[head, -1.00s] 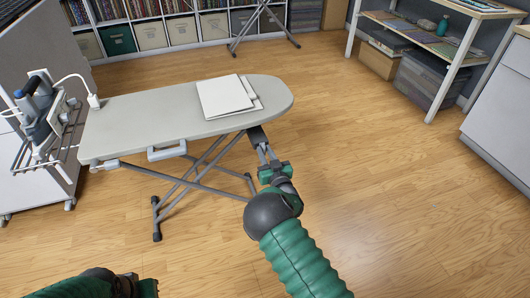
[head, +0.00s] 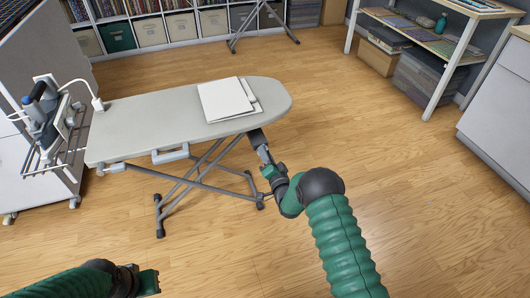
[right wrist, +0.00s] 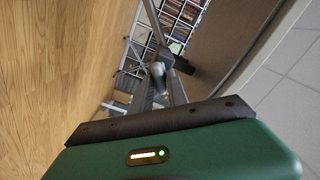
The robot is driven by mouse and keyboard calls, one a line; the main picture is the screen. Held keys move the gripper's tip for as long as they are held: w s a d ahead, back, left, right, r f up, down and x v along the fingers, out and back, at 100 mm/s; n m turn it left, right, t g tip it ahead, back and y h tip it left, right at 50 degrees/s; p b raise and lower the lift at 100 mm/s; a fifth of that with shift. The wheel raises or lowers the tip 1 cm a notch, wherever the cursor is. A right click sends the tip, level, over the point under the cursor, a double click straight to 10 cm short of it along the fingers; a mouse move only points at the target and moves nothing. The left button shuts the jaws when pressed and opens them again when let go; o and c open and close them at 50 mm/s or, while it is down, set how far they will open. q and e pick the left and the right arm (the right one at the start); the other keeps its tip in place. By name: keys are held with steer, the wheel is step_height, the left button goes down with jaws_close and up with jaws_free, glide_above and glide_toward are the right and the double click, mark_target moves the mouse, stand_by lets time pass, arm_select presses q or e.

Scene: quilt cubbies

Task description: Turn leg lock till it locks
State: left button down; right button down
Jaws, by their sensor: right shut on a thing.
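The ironing board (head: 150,128) stands on crossed grey legs (head: 192,182). A dark part that looks like the leg lock (head: 256,137) sits under the board's near right edge. My right gripper (head: 263,152) reaches up to it from below and is shut on it, its fingers tilted. The right wrist view shows the dark part (right wrist: 181,63) beyond the green gripper body, under the board's underside (right wrist: 232,62). The fingertips and exact contact are hard to make out. My left gripper (head: 149,282) is low at the left, away from the board; its jaws are unclear.
An iron (head: 42,103) rests in a wire rack at the board's left end. Shelves (head: 430,45) and a white cabinet (head: 500,105) stand at right. The wood floor (head: 420,210) between is clear.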

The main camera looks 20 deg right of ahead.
steer(key=shift+d+f+m+p, duration=0.1)
steer(key=shift+f+m+p, duration=0.1)
steer(key=shift+m, duration=1.65)
steer(key=shift+d+f+m+p, duration=0.1)
steer(key=shift+m+p, duration=0.05)
steer(key=shift+m, duration=1.7)
steer(key=c, duration=1.4)
jaws_free()
steer(key=shift+s+r, duration=0.1)
steer(key=shift+s, duration=0.05)
steer(key=s+p, duration=0.6)
steer(key=s, duration=1)
steer(key=shift+s+d, duration=0.3)
